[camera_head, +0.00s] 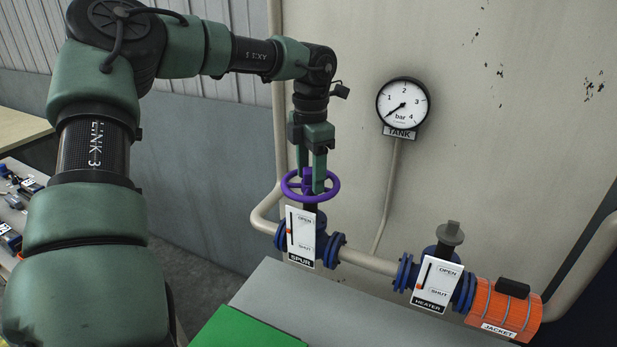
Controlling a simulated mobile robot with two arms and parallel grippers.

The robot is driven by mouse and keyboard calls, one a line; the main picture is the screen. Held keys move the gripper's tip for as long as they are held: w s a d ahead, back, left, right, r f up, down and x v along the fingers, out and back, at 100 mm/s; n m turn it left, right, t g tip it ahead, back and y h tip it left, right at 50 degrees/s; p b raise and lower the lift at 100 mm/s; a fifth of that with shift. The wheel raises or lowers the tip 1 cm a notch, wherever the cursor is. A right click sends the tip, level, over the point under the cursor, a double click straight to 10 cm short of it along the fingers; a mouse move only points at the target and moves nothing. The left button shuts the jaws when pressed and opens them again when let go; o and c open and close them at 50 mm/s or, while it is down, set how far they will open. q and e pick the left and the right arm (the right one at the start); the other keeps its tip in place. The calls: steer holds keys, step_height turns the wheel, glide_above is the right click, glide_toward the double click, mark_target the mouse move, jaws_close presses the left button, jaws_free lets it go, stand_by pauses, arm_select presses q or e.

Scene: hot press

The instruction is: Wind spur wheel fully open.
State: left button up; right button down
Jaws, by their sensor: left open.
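The purple spur wheel (334,190) sits level on top of the blue spur valve (332,246). The valve's white plate (303,236) reads OPEN at the top and SHUT lower down, with a slot on its left and a small red mark partway along it. My left gripper (311,186) points straight down over the wheel, its two green fingers apart and reaching down to the wheel inside its rim. I cannot tell whether the fingers touch the wheel. The fingers hide part of the wheel's middle. My right gripper is not in view.
The TANK gauge (403,104) has its needle at the low end. The heater valve (466,291) with a grey knob (449,234) and the orange jacket (503,311) are on the same pipe, to the right. A grey surface with a green mat (245,330) lies in front.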

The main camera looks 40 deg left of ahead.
arm_select(q)
steer(key=m, duration=0.5)
steer(key=shift+p, duration=0.35)
steer(key=m, duration=0.6)
steer(key=shift+p, duration=0.35)
steer(key=m, duration=0.5)
steer(key=shift+p, duration=0.3)
steer(key=m, duration=0.6)
steer(key=shift+p, duration=0.3)
